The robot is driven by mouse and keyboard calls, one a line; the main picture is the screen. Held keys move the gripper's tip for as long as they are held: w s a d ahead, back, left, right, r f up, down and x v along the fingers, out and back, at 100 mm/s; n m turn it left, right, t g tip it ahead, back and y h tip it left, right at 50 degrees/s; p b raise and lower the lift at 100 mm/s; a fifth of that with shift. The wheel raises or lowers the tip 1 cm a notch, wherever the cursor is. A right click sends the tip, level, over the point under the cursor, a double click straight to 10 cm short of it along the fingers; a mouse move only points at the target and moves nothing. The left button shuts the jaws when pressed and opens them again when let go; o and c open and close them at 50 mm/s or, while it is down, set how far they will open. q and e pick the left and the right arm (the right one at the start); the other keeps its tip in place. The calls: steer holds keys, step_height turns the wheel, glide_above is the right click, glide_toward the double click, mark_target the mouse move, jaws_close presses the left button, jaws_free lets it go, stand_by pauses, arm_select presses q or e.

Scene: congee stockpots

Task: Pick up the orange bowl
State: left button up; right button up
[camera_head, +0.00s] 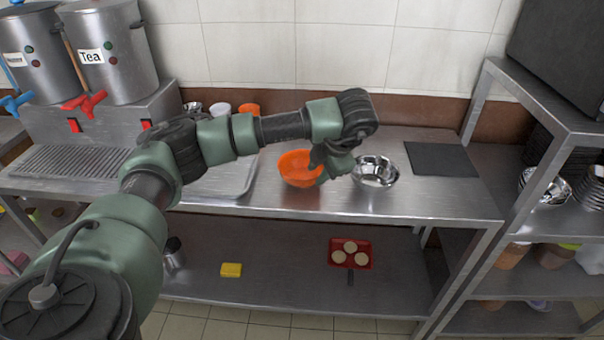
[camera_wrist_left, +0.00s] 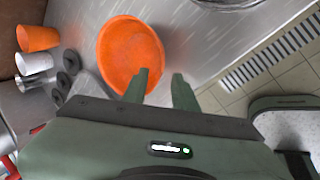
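The orange bowl (camera_head: 297,168) sits upright on the steel counter (camera_head: 425,196), left of a shiny metal bowl (camera_head: 375,171). My left gripper (camera_head: 322,180) is at the bowl's right side, its fingers pointing down and partly covering the rim. In the left wrist view the orange bowl (camera_wrist_left: 131,55) lies ahead of the fingers. The left gripper (camera_wrist_left: 161,82) is open there, with a gap between the fingertips. One fingertip overlaps the bowl's near edge and the other is outside it; contact cannot be told. My right gripper is in neither view.
A dark mat (camera_head: 440,159) lies at the right of the counter. A metal tray (camera_head: 228,178) is left of the bowl. Cups, including an orange one (camera_head: 249,109), stand behind my arm. A shelf rack (camera_head: 520,190) stands at the right.

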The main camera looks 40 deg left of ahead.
mark_target(316, 177)
arm_select(q)
steer(key=x, duration=0.1)
steer(key=p+x, duration=0.1)
steer(key=x, duration=0.2)
steer(key=shift+w+a+f, duration=0.1)
steer(key=shift+w+f, duration=0.15)
steer(key=shift+w, duration=0.1)
steer(key=shift+w+a+f, duration=0.15)
steer(key=shift+a+f, duration=0.05)
steer(key=shift+f, duration=0.3)
jaws_close()
stand_by(0.7)
